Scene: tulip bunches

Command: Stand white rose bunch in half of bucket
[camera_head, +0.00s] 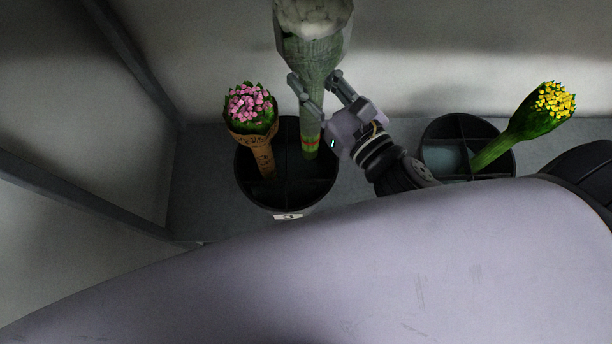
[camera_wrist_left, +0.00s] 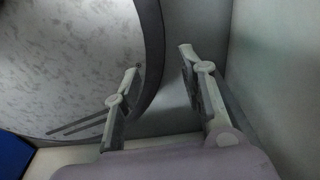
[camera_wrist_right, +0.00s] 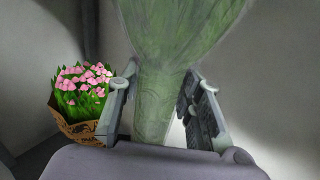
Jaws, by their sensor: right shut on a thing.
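The white rose bunch (camera_head: 316,48), white blooms in a green wrap, stands nearly upright at the top of the head view. My right gripper (camera_head: 315,80) is shut around its wrapped stems; the right wrist view also shows the stems (camera_wrist_right: 155,95) between the fingers. The stem end overlaps the back right part of a round black divided bucket (camera_head: 246,188). I cannot tell how deep it reaches. A pink flower bunch (camera_head: 250,107) in brown paper stands in that bucket's left side. My left gripper (camera_wrist_left: 160,65) is open and empty, outside the head view.
A second black divided bucket (camera_head: 428,137) at the right holds a yellow flower bunch (camera_head: 540,112) that leans right. Both buckets stand on a grey surface (camera_head: 205,165) against a pale wall. A grey frame bar (camera_head: 80,205) runs along the left.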

